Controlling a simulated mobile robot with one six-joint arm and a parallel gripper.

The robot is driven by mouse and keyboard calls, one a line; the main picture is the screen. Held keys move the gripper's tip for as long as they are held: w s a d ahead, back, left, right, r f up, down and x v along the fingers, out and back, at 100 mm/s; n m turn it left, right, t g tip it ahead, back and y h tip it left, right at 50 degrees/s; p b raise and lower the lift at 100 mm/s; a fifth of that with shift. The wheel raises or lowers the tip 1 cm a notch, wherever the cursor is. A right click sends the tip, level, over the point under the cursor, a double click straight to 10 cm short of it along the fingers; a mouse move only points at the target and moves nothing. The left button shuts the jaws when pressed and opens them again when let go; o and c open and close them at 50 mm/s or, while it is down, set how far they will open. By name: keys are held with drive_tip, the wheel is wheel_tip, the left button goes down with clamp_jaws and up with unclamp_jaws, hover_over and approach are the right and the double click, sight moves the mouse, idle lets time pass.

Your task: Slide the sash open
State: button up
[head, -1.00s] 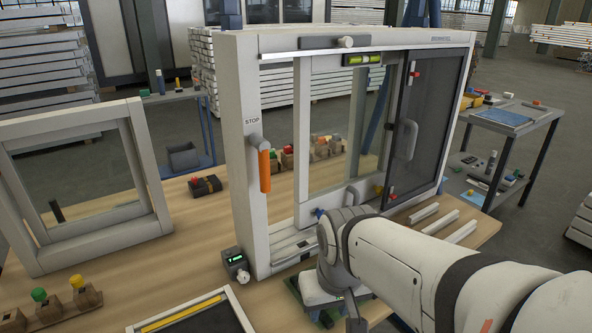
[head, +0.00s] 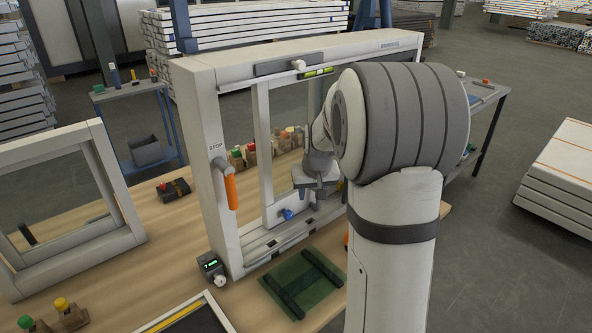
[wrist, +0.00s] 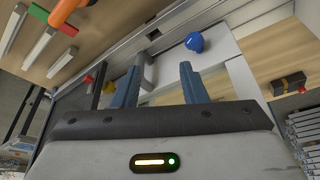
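The sash (head: 263,150) is a white inner frame with a glass pane, standing in the large white window frame (head: 200,150). A clear gap shows between its left stile and the frame's left post. A blue knob (head: 287,213) sits on its lower rail and also shows in the wrist view (wrist: 194,42). My gripper (wrist: 162,66) is open, its two blue-grey fingers pointing toward the lower rail. A grey rounded piece (wrist: 145,68) shows by the left finger; contact cannot be told. My arm hides the frame's right part in the head view.
A small display box (head: 211,265) and a green mat with dark bars (head: 300,283) lie in front. A smaller white frame (head: 70,210) stands at left. Several blocks are behind the window.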

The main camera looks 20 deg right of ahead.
drive_tip(key=shift+m, duration=0.3)
drive_tip(key=w+d+f+p, duration=0.1)
drive_tip(key=w+d+f, duration=0.1)
drive_tip(key=f, duration=0.1)
drive_tip(key=w+d+f+p, duration=0.1)
drive_tip(key=w+d+f, duration=0.1)
drive_tip(key=w, duration=0.1)
drive_tip(key=w+d+f+p, duration=0.1)
drive_tip(key=w+d+f, duration=0.1)
drive_tip(key=w+f, duration=0.1)
drive_tip(key=shift+w+d+f, duration=0.1)
drive_tip(key=shift+w+f, duration=0.1)
drive_tip(key=shift+f, duration=0.1)
clamp_jaws()
